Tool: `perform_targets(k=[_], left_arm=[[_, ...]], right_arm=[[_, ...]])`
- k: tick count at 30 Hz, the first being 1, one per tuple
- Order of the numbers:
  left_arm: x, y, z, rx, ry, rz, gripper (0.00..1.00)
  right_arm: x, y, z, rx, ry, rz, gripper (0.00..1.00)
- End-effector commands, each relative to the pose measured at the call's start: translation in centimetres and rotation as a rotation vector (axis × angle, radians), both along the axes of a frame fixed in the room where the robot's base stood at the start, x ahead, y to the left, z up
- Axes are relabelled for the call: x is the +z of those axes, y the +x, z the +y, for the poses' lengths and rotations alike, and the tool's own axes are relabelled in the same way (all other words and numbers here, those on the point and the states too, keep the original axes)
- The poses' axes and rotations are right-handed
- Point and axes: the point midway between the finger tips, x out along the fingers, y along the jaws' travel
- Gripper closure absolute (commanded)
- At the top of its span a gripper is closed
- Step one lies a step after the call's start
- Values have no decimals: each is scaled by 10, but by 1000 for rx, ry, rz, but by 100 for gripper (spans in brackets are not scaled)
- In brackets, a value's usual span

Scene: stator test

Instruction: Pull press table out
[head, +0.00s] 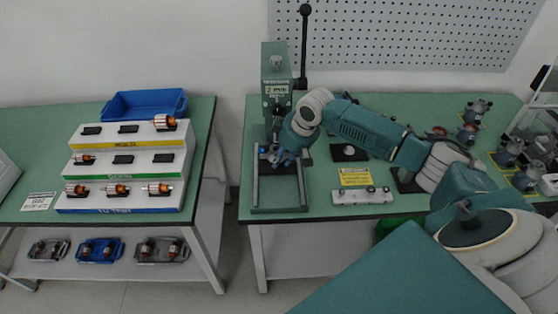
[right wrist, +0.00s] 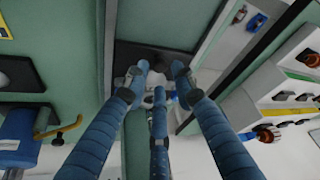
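The green press (head: 276,88) with a long black lever stands at the left end of the right-hand workbench. Its press table (head: 256,190) is low at the front, a dark plate between dark side rails. My right gripper (head: 279,157) is over this plate, just in front of the press column. The right wrist view shows its blue fingers (right wrist: 160,82) with their tips apart, above a dark plate and a small metal part. Whether a finger touches the table cannot be told; the gripper hides part of it. My left gripper is not in view.
The bench (head: 317,187) carries a white fixture strip (head: 362,196), a yellow label (head: 355,177) and several dark motor housings at right. The left bench holds a stepped rack (head: 126,160) of rotors and a blue bin (head: 145,104). A gap separates the benches.

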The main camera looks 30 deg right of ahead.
Motion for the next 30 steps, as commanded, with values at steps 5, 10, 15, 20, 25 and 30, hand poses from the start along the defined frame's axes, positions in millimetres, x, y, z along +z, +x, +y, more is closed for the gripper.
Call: perform_targets(k=[5,10,15,20,25,30], left_arm=[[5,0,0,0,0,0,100],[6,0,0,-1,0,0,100],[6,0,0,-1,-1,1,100],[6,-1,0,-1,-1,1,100],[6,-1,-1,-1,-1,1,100],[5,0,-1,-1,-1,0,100]], right_arm=[[-22,9,3,0,1,0,74],[-31,12,3,0,0,0,74],[-32,12,4,1,0,-1,74],[-31,12,3,1,0,0,90],[-31,13,4,1,0,-1,100],[-31,15,3,1,1,-2,100]])
